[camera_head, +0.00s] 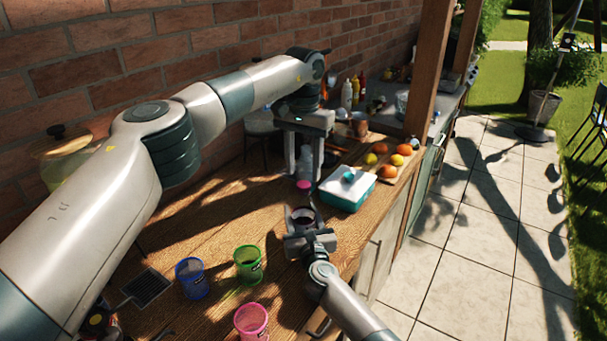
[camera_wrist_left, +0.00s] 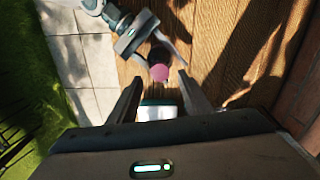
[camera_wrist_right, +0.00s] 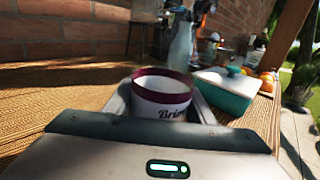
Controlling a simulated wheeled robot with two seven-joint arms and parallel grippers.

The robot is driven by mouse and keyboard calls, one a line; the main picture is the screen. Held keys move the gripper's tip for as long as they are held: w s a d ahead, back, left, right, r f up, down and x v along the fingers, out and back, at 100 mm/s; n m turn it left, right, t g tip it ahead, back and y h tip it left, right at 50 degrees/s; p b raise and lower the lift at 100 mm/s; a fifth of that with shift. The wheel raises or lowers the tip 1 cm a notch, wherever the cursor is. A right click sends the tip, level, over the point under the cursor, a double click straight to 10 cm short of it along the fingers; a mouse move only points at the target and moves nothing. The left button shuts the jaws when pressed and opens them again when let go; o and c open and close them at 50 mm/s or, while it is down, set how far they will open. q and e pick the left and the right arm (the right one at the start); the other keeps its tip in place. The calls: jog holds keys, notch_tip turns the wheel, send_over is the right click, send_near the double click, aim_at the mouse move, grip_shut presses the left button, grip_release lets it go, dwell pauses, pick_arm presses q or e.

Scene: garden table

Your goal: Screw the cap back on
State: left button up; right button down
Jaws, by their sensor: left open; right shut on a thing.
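My right gripper (camera_head: 305,225) is shut on a white jar with a maroon rim (camera_wrist_right: 162,92) and lettering. From above in the left wrist view the jar's round dark top (camera_wrist_left: 160,56) shows between the right fingers. A small pink disc, seemingly the cap (camera_head: 303,185), is just beyond the jar; it also shows in the left wrist view (camera_wrist_left: 159,74). My left gripper (camera_head: 304,178) points down, open, its fingertips on either side of the pink disc in the picture. The gap in height is unclear. The disc does not show in the right wrist view.
A teal dish with a white lid (camera_head: 347,188) stands close on the right, with fruit (camera_head: 382,158) behind it. A pale bottle (camera_wrist_right: 181,46) stands behind the jar. Blue (camera_head: 192,278), green (camera_head: 248,264) and pink cups (camera_head: 251,322) stand at the front left.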

pick_arm(q)
jog(key=shift+r, duration=0.5)
jog(key=shift+n, duration=0.3)
jog(key=shift+c, duration=0.4)
